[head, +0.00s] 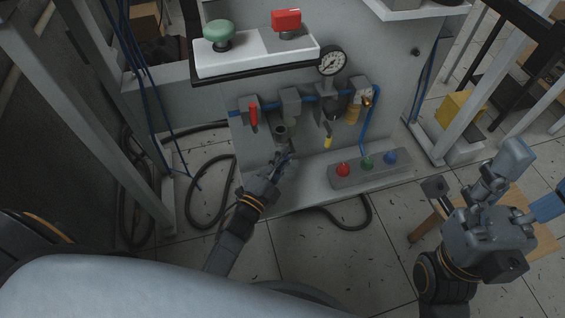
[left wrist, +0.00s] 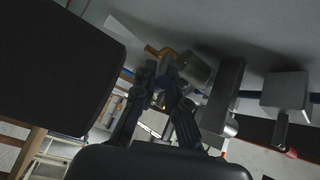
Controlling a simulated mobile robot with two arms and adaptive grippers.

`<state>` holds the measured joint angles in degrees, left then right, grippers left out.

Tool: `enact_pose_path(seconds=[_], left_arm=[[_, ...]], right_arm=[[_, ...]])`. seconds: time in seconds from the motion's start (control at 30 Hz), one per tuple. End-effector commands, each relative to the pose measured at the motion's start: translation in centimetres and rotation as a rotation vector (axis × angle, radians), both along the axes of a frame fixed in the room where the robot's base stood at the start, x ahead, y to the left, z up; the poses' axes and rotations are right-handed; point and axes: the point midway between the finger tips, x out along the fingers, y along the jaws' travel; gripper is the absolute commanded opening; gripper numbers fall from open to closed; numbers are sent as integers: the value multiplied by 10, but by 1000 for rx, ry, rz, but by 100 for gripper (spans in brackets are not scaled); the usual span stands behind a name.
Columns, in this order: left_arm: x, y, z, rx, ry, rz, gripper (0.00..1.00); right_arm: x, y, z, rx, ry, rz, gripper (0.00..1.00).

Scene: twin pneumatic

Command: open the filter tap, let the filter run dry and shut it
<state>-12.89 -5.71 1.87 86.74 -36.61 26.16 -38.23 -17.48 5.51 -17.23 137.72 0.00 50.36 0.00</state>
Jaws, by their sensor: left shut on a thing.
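A blue air line (head: 238,112) runs along the grey panel with several units on it. The filter bowl (head: 281,131) hangs below a grey block, left of the gauge. My left gripper (head: 284,157) is just under this bowl, shut on a small part that I take to be the filter tap; the fingers hide most of it. In the left wrist view the two dark fingers (left wrist: 164,100) close together below a translucent bowl (left wrist: 194,69). My right gripper (head: 474,174) is apart from the panel at the right, its fingers spread and empty.
A dial gauge (head: 332,62) stands above. A button box (head: 350,179) sits on the shelf at right. A white shelf (head: 250,60) with green and red buttons overhangs. Black hoses (head: 205,190) lie on the floor.

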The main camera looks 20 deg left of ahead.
Motion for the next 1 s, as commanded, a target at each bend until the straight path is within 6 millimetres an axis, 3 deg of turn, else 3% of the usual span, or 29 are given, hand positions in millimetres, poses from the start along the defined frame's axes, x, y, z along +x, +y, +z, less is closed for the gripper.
enact_pose_path(seconds=[0.37,0.4,0.5,0.83,1.0], left_arm=[[-1,-2,-3,-24,-10,-2,0],[-1,-2,-3,-24,-10,-2,14],[-1,-2,-3,-25,-11,-2,35],[-2,-1,-2,-23,-13,-1,36],[-20,3,-5,-24,-11,0,36]], right_arm=[[1,0,-1,-1,-6,0,72],[1,0,-1,-1,-6,0,72],[1,0,-1,-2,-6,0,72],[2,0,-1,-2,-3,-2,72],[2,0,-1,-1,-4,-2,72]])
